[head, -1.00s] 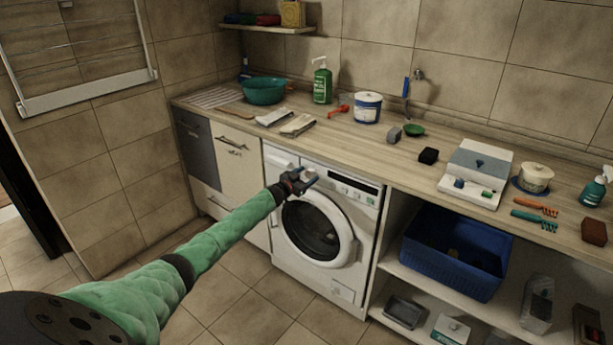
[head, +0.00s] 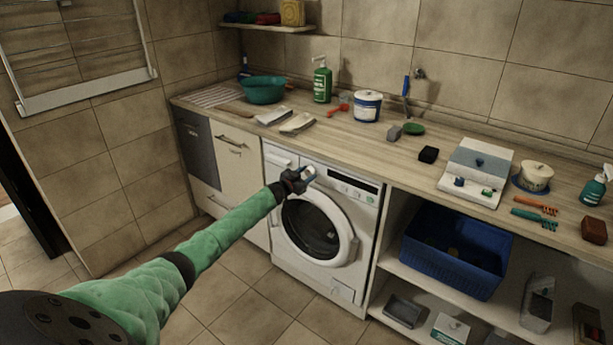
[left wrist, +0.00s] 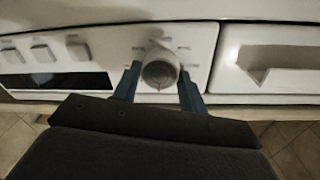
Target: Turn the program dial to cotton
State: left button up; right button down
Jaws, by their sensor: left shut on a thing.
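The white front-loading washing machine (head: 291,262) stands under the counter, with its control panel along the top. The round program dial (left wrist: 160,68) is white with a grey face, and short printed marks surround it. A small red mark shows on the dial's lower edge in the left wrist view. My left gripper (left wrist: 158,78) has its blue fingers on both sides of the dial and is shut on it. In the head view my left gripper (head: 305,176) is at the panel and largely hides the dial. The mark labels are too small to read. My right gripper is out of view.
In the left wrist view, several buttons (left wrist: 77,50) and a dark display (left wrist: 60,82) are left of the dial, and the detergent drawer (left wrist: 275,62) is right. The counter (head: 345,138) above holds bottles and tools. A blue crate (head: 455,270) sits on the shelf right of the machine.

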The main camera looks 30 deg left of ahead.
pick_arm(q)
jog(key=m+b, duration=0.1)
jog(key=m, duration=0.2)
jog(key=m+b, duration=0.1)
jog(key=m, duration=0.1)
jog(key=shift+d+f+m, duration=0.15)
jog(key=shift+m, duration=0.25)
jog(key=shift+m+g+b, duration=0.3)
jog(key=shift+m, duration=0.7)
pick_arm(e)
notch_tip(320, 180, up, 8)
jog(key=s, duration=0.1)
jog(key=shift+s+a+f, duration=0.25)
pick_arm(q)
jog(key=o, duration=1)
jog(key=shift+s, duration=0.1)
